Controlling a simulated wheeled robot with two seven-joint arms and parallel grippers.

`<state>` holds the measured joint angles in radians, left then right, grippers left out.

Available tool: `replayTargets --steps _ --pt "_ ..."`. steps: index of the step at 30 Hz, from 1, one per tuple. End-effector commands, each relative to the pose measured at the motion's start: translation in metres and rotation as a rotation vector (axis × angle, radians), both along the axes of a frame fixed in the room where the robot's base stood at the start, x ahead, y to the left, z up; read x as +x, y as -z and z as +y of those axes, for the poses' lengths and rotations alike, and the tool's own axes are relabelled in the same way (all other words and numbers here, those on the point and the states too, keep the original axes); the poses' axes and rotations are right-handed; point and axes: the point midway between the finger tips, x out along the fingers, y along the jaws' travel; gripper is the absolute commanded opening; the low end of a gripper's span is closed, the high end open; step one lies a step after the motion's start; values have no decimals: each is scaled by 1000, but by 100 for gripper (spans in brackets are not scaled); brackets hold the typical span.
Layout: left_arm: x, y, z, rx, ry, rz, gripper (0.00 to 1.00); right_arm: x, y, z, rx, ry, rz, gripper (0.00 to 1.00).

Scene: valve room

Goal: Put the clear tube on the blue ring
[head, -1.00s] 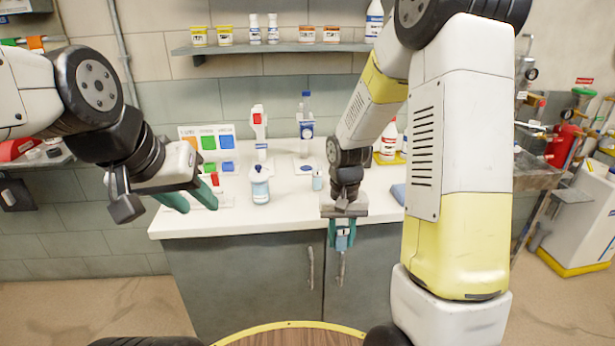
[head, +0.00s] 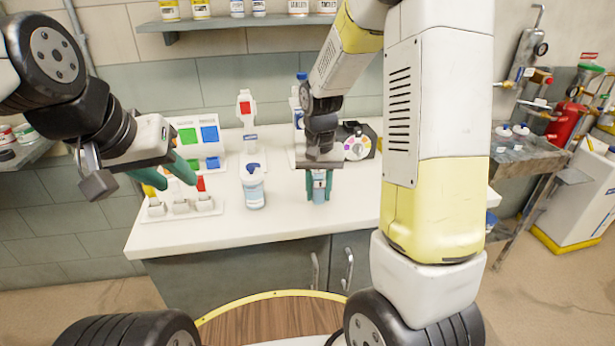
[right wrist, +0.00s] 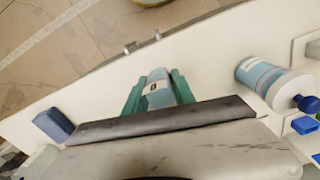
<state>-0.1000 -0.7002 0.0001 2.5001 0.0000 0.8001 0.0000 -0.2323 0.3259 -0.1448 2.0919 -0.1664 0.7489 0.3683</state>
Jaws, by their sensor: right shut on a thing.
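My right gripper (head: 319,184) is shut on a small clear tube (head: 319,190), bluish with a pale label. It also shows in the right wrist view (right wrist: 158,90), between the green fingers. It is over the front part of the white counter (head: 300,215); I cannot tell whether it touches the top. I cannot make out a blue ring for sure; a small blue patch (head: 212,162) lies below the colour board (head: 200,135).
A blue-capped bottle (head: 253,190) stands left of the tube. A shelf (head: 245,21) runs above. The counter front between bottle and tube is clear.

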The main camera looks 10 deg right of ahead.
Motion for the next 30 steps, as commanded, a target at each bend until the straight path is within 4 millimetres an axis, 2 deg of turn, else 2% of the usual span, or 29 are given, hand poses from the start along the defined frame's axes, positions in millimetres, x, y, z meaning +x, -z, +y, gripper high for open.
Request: replayTargets --steps 3,6,14,18,21,30 --pt "0 0 0 0 0 0 36 29 4 -3 -1 1 0 0" --pt "0 0 0 0 0 0 36 44 5 -4 0 0 1 0" --pt "0 0 0 0 0 0 36 64 6 -6 0 0 -1 0" --pt "0 0 0 0 0 0 36 61 30 -6 0 -1 5 0" --pt "0 0 0 0 0 0 36 61 40 -6 -1 -1 2 0" --pt "0 0 0 0 0 0 36 62 42 -5 0 -1 0 0"
